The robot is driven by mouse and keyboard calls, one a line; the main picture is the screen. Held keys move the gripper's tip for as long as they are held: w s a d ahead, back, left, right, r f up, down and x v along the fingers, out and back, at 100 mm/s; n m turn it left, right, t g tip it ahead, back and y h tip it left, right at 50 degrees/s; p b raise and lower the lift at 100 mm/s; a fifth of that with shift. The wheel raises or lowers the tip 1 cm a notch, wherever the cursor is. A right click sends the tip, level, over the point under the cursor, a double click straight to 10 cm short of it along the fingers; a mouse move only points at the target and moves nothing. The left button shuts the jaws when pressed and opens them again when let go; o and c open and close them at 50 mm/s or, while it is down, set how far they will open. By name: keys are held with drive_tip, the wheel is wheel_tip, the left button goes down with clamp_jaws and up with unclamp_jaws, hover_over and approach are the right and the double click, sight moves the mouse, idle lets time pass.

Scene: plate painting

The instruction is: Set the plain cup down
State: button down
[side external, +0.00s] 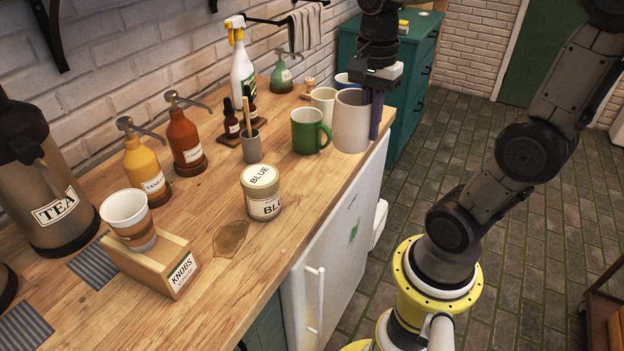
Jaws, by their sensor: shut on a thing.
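My gripper (373,108) is at the far right part of the counter, pointing down, shut on a plain light-grey cup (350,122). One dark finger shows along the cup's right side; the other finger is hidden. The cup is upright, close to the counter's right edge. I cannot tell whether its base touches the wooden counter (205,210) or hangs slightly above it.
A green mug (306,132) stands just left of the held cup. Counter between jar and green mug is clear.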

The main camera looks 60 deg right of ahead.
sight(346, 138)
drive_tip(key=s+a+n, duration=0.1)
drive_tip(key=s+a, duration=0.2)
drive_tip(key=s, duration=0.2)
drive_tip(key=w+f, duration=0.1)
drive_tip(key=w, duration=0.2)
drive_tip(key=w+d+f, duration=0.1)
drive_tip(key=w, duration=0.2)
drive_tip(key=w+d+f, duration=0.1)
drive_tip(key=w, duration=0.2)
drive_tip(key=shift+f, duration=0.35)
drive_tip(key=shift+w+d+f, duration=0.2)
drive_tip(key=shift+w+f, duration=0.55)
drive_tip(key=shift+f, duration=0.7)
drive_tip(key=shift+w+d+f, duration=0.15)
drive_tip(key=shift+w+f, duration=0.65)
drive_tip(key=shift+f, duration=0.7)
drive_tip(key=shift+w+d+f, duration=0.2)
drive_tip(key=shift+w+f, duration=0.55)
drive_tip(key=shift+f, duration=0.7)
